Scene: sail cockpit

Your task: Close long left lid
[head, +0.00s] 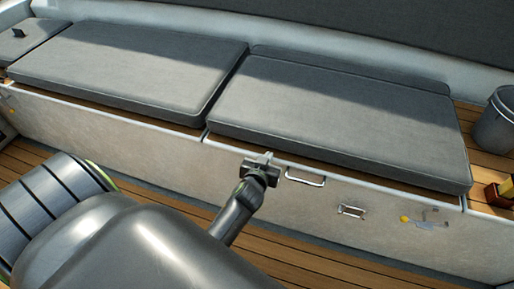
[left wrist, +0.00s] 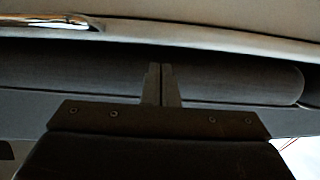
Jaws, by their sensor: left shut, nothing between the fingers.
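Two long grey cushioned lids lie side by side on the white bench in the head view. The left cushioned lid (head: 135,62) looks flat on the bench top. The right cushioned lid (head: 340,125) also looks down, with a narrow wooden strip showing below its front edge. My left gripper (head: 264,157) is shut and empty, just in front of the right lid's front edge near its left end. I cannot tell whether it touches the lid. In the left wrist view the closed fingers (left wrist: 162,84) stand against a dark rounded edge. My right gripper is not in view.
A metal handle (head: 305,178) is on the bench front (head: 130,135) just right of the gripper, with a latch (head: 351,211) farther right. A grey bucket (head: 494,122) stands at the right end. Wooden floor lies below the bench.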

